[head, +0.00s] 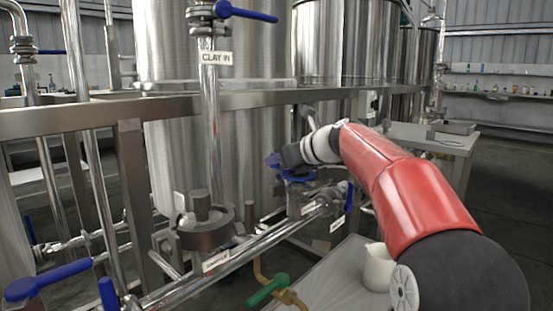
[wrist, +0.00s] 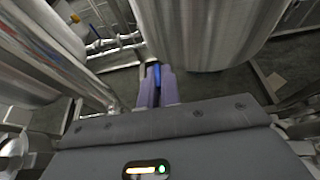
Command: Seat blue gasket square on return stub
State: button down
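My gripper (head: 285,165) is at the end of the red arm, in front of the steel tank in the head view. A blue ring-like piece, which I take as the blue gasket (head: 296,179), shows at its fingers. In the wrist view the pale purple fingers (wrist: 157,80) are close together with a strip of blue (wrist: 155,71) between them. A short upright pipe stub (head: 294,204) stands just below the blue piece; it may be the return stub. I cannot tell whether the two touch. The gasket's tilt is unclear.
A horizontal pipe (head: 245,255) with small labels runs below the gripper. A blue-handled valve (head: 349,196) stands close to its right. A steel rail (head: 230,101) crosses above. A white jug (head: 378,267) stands on a bench at the lower right. A green valve handle (head: 268,289) is below.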

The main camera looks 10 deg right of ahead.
jog(key=shift+f+b, duration=0.4)
jog(key=shift+f, duration=0.45)
jog(key=c, duration=1.5)
grip_release()
jog(key=shift+c, duration=0.2)
jog(key=shift+s, duration=0.1)
jog(key=v, duration=0.7)
jog(key=shift+s+d+r+p, duration=0.15)
jog(key=shift+s+d+p, duration=0.1)
jog(key=shift+p, duration=0.1)
